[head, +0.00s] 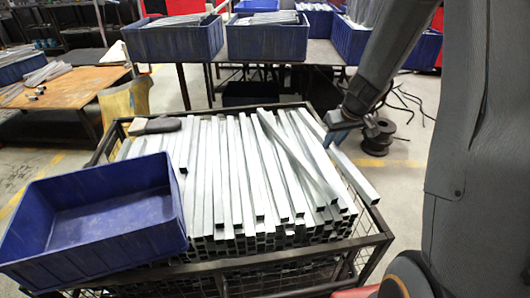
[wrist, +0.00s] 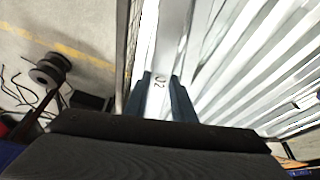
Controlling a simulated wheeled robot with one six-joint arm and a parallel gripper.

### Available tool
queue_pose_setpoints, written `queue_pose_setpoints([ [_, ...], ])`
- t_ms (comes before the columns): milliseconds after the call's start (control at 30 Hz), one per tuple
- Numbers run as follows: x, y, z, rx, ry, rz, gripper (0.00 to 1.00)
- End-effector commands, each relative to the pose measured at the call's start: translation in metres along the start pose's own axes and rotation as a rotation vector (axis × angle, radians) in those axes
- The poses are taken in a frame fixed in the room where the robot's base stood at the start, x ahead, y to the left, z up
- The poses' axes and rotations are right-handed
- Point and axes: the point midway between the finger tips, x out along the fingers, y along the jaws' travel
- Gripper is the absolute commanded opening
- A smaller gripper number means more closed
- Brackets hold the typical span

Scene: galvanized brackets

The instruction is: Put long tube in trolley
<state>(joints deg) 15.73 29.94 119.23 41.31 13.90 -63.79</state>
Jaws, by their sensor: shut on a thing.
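My gripper (head: 340,136) is at the right side of the trolley, with its fingers shut on a long tube (head: 357,180). This grey metal tube slants along the trolley's right edge, its near end close to the right front corner. I cannot tell whether it touches the tubes below. In the wrist view the two blue fingers (wrist: 161,80) stand on either side of the tube (wrist: 166,45), which has a dark marking. The trolley (head: 376,240) is a dark-framed mesh cage filled with similar tubes (head: 228,180); one lies slanted on top.
A blue bin (head: 95,250) sits over the trolley's left front, apparently empty. Blue bins with metal parts (head: 175,40) stand on a table behind. A wooden table (head: 75,90) is at the left. A dark spool (head: 377,138) and cables lie on the floor at the right.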

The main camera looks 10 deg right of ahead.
Motion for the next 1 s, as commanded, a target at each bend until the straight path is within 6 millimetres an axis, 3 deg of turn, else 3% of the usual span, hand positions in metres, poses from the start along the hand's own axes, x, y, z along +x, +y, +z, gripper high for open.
queue_pose_setpoints([
  [167, 0.020, 0.030, -0.027, 0.063, 0.001, 0.026, 0.00],
  [400, 0.038, 0.054, -0.041, 0.115, 0.006, 0.048, 0.00],
  [567, 0.044, 0.058, -0.041, 0.125, 0.007, 0.051, 0.00],
  [833, 0.083, 0.059, -0.024, 0.127, 0.005, 0.050, 0.00],
  [1000, 0.096, 0.059, -0.019, 0.125, 0.007, 0.051, 0.00],
])
